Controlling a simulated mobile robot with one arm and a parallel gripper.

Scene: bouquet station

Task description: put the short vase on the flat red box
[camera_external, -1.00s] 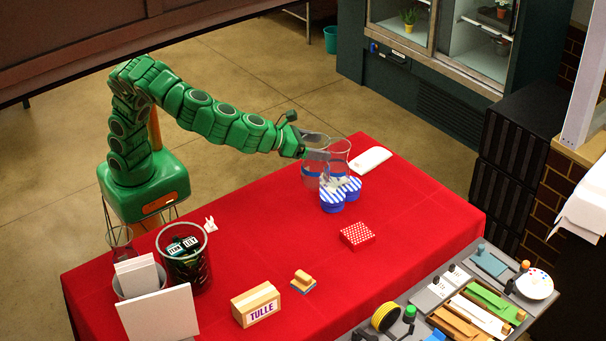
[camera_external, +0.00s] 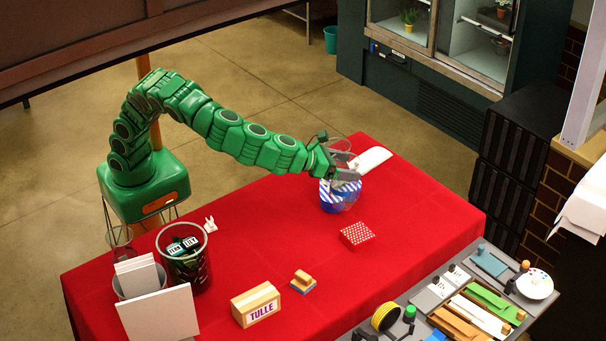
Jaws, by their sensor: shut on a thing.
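The short vase (camera_external: 347,196) is clear glass and hard to make out. My gripper (camera_external: 347,173) is shut on it near its top, and it shows in front of the blue-and-white striped items (camera_external: 331,200). I cannot tell its exact height above the table. Another clear glass vessel (camera_external: 339,147) stands behind my gripper and is partly hidden by it. The flat red box (camera_external: 357,236), with white dots on top, lies on the red table, nearer the camera and slightly right of my gripper. Nothing is on it.
The red table (camera_external: 270,225) is clear around the box. A white flat item (camera_external: 371,160) lies behind my gripper. A TULLE box (camera_external: 256,304), a small wooden-topped block (camera_external: 303,282) and a dark bucket (camera_external: 184,260) are toward the front left. A grey tool bench (camera_external: 455,305) borders the front right.

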